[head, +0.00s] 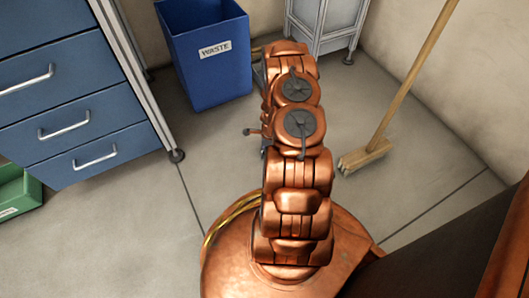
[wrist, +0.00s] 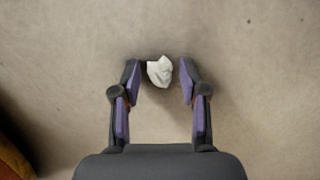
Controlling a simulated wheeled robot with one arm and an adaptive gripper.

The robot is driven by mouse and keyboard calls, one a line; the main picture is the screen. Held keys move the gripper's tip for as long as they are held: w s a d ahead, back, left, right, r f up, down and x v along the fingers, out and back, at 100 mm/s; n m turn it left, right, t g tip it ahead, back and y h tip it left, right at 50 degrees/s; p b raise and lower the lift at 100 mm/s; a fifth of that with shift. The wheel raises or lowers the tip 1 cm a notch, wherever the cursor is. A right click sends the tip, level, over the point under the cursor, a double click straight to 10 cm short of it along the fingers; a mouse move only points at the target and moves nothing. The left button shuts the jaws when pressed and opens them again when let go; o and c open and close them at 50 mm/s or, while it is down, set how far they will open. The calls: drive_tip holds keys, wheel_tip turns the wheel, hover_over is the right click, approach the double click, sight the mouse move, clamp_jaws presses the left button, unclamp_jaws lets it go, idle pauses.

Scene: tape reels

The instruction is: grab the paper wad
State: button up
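The paper wad (wrist: 160,72) is a small crumpled white lump on the grey-beige floor in the wrist view. My gripper (wrist: 160,68) is open, with its two purple-and-black fingers on either side of the wad. The wad lies between the fingertips, closer to the left one. A gap shows between the wad and the right fingertip; whether the left fingertip touches it I cannot tell. In the head view my copper arm hides the wad, and the gripper is mostly hidden as well.
A blue waste bin (head: 212,62) stands beyond the arm to the left. A blue drawer cabinet (head: 75,100) and a green crate (head: 18,192) are at left. A broom (head: 365,156) leans at right, near a grey metal cabinet (head: 322,22). Open floor lies between them.

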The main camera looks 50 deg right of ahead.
drive_tip(key=c, duration=0.4)
drive_tip(key=shift+r, duration=0.1)
wheel_tip(320, 180, up, 4)
drive_tip(key=p, duration=0.3)
drive_tip(key=shift+r, duration=0.25)
drive_tip(key=shift+s+a+f, duration=0.25)
drive_tip(key=shift+a+f, duration=0.1)
drive_tip(key=shift+f, duration=0.1)
drive_tip(key=shift+s+a+r+p, duration=0.2)
drive_tip(key=shift+s+a+p, duration=0.15)
drive_tip(key=shift+s+a, duration=1.45)
drive_tip(key=shift+s+a+r+p, duration=0.3)
drive_tip(key=shift+s+a, duration=1.2)
drive_tip(key=shift+a, duration=0.55)
drive_tip(key=shift+s+a+r+p, duration=0.15)
drive_tip(key=shift+s+a+p, duration=0.2)
drive_tip(key=shift+s+a, duration=1.45)
